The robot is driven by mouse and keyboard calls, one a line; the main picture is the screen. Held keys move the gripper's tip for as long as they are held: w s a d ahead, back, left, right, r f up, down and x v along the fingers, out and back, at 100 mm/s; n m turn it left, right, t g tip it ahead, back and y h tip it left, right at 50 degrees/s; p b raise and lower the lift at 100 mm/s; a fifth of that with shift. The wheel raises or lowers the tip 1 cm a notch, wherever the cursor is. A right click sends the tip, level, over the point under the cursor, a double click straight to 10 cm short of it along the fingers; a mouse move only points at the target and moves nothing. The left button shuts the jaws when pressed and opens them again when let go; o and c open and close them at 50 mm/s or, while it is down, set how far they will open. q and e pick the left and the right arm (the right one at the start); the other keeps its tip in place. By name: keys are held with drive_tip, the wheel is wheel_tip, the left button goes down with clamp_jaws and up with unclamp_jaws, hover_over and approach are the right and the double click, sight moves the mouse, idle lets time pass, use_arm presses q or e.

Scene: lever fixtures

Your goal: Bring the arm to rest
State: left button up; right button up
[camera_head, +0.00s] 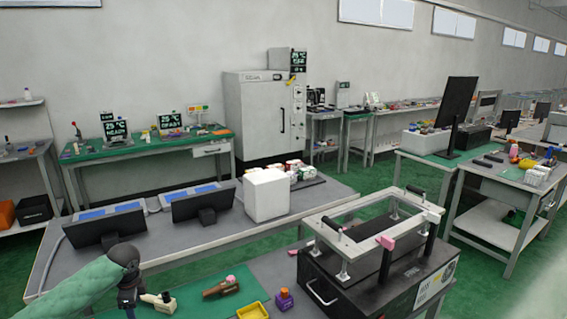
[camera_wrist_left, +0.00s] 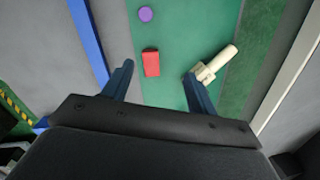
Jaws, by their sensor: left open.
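My left arm comes in at the lower left of the head view, with its dark gripper (camera_head: 129,299) pointing down over the front bench. In the left wrist view the gripper (camera_wrist_left: 158,72) is open, its two blue fingers apart. A red block (camera_wrist_left: 151,63) shows between the fingers, with nothing visibly gripped. A cream fixture with a cylindrical handle (camera_wrist_left: 217,64) lies beside the right-hand finger; whether they touch is unclear. It also shows in the head view (camera_head: 160,301), just right of the gripper. My right gripper is out of view.
On the front bench are a brown piece with a pink knob (camera_head: 221,287), a yellow tray (camera_head: 253,311) and a purple bottle (camera_head: 284,299). A black case with a light frame (camera_head: 372,275) stands to the right. Two monitors (camera_head: 106,228) stand behind my left arm.

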use_arm(q)
drive_tip(key=w+d+r+n+t+y, duration=0.2)
drive_tip(key=d+r+n+t, duration=0.3)
drive_tip(key=r, duration=0.4)
drive_tip(key=s+d+n+t+h, duration=0.1)
drive_tip(key=s+d+n, duration=0.1)
drive_tip(key=s+d, duration=0.3)
drive_tip(key=s+d+n, duration=0.1)
drive_tip(key=s+d, duration=0.2)
drive_tip(key=d, duration=0.5)
drive_tip(key=s+d+f+n+g+h, duration=0.1)
drive_tip(key=s+d+f, duration=0.2)
drive_tip(key=s, duration=0.9)
drive_tip(key=s+d+f+n+g+h, duration=0.1)
drive_tip(key=s+d+f, duration=0.3)
drive_tip(key=s+f, duration=0.6)
drive_tip(key=s+d+f+n+g+h, duration=0.1)
drive_tip(key=s+d+f+n+g, duration=0.2)
drive_tip(key=s+f, duration=0.4)
drive_tip(key=s+d, duration=0.1)
drive_tip(key=s, duration=0.7)
drive_tip(key=shift+s+d+f, duration=0.15)
drive_tip(key=shift+s, duration=0.1)
